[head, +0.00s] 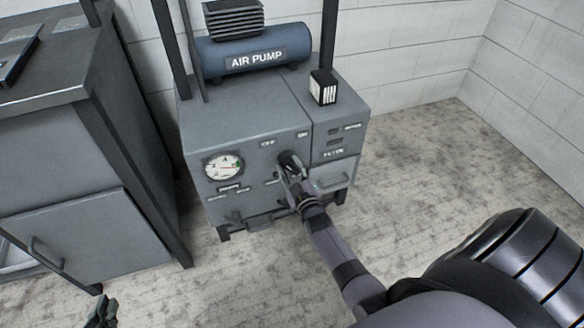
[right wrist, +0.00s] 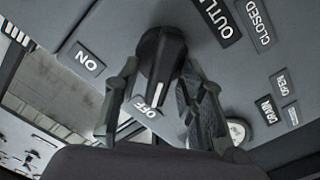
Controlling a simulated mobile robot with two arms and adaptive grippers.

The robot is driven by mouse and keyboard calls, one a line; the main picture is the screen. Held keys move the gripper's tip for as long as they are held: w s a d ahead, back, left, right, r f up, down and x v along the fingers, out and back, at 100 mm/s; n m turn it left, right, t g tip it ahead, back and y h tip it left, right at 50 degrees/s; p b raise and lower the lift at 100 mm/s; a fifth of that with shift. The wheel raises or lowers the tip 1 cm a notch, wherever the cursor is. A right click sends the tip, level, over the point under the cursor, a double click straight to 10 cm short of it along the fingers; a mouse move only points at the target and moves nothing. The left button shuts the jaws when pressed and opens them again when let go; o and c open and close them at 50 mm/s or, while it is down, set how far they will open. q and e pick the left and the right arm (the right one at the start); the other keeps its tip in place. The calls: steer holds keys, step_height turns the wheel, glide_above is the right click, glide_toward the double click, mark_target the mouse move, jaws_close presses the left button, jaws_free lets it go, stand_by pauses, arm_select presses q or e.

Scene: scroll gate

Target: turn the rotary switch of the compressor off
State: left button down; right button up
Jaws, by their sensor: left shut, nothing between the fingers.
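The grey compressor (head: 235,128) stands against the wall in the head view, with a blue AIR PUMP tank (head: 258,57) on top. The black rotary switch (right wrist: 162,60) fills the middle of the right wrist view, with a white line on it. The line lies close beside the OFF label (right wrist: 147,105); the ON label (right wrist: 85,61) is further left. My right gripper (right wrist: 158,92) has one finger on each side of the switch, very close to it; whether both fingers touch is unclear. In the head view it hides most of the switch. My left gripper (head: 103,312) is shut and empty at the bottom left.
A round gauge (head: 223,166) sits left of the switch on the panel. DRAIN (right wrist: 266,110) and OUTLET (right wrist: 216,17) labels are near the right finger. A grey cabinet (head: 75,150) stands at the left. The floor right of the compressor is clear.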

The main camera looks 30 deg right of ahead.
steer(key=v, duration=1.2)
